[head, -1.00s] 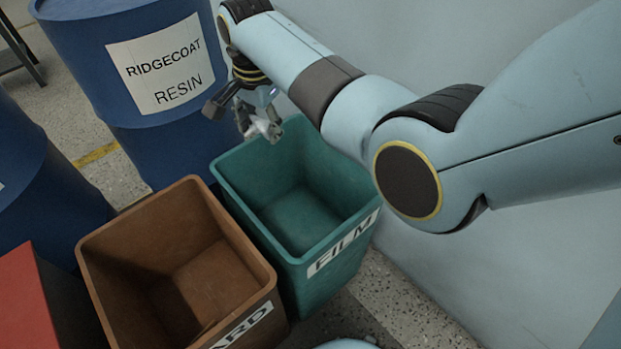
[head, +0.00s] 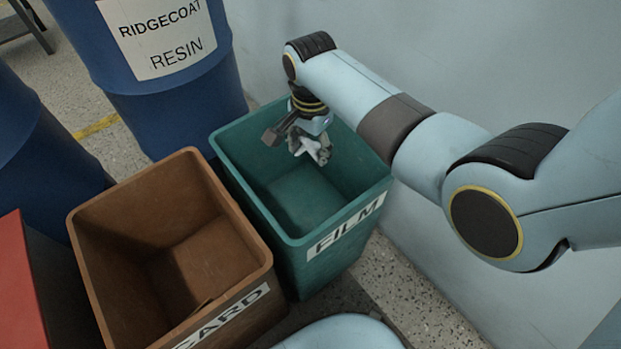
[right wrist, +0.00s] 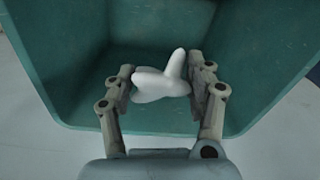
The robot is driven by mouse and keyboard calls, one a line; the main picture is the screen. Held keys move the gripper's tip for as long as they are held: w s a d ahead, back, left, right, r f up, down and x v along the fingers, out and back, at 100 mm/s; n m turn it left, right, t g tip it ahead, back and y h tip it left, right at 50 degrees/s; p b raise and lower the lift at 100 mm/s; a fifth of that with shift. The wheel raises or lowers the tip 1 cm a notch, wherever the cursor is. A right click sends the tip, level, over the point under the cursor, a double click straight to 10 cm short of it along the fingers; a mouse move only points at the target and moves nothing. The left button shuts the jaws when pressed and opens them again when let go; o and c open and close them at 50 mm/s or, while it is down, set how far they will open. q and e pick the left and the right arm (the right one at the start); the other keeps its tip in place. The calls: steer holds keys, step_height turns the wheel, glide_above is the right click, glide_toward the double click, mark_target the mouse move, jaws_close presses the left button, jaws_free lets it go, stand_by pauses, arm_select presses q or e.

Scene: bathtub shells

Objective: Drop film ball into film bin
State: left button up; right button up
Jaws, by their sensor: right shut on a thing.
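The film bin (head: 345,218) is a green open-topped bin with a FILM label on its front; its inside looks empty in the head view. My right gripper (head: 318,153) is over the bin's opening, toward its back. It is shut on the film ball (head: 309,147), a crumpled white lump. In the right wrist view the film ball (right wrist: 160,80) sits between the two fingers of my right gripper (right wrist: 163,82), with the green bin's walls (right wrist: 60,70) around and beyond it. My left gripper is not in view.
A brown bin (head: 90,270) with a label ending in ARD stands directly left of the film bin. A blue RIDGECOAT RESIN drum (head: 190,115) stands behind. Another blue drum (head: 45,150) and a red-topped box (head: 18,280) are at left. A pale wall (head: 450,70) is behind the arm.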

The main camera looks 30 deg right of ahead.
steer(key=shift+f, duration=0.1)
steer(key=o, duration=1.2)
steer(key=shift+o, duration=0.2)
step_height(320, 180, up, 12)
steer(key=shift+s, duration=0.2)
steer(key=shift+a, duration=0.1)
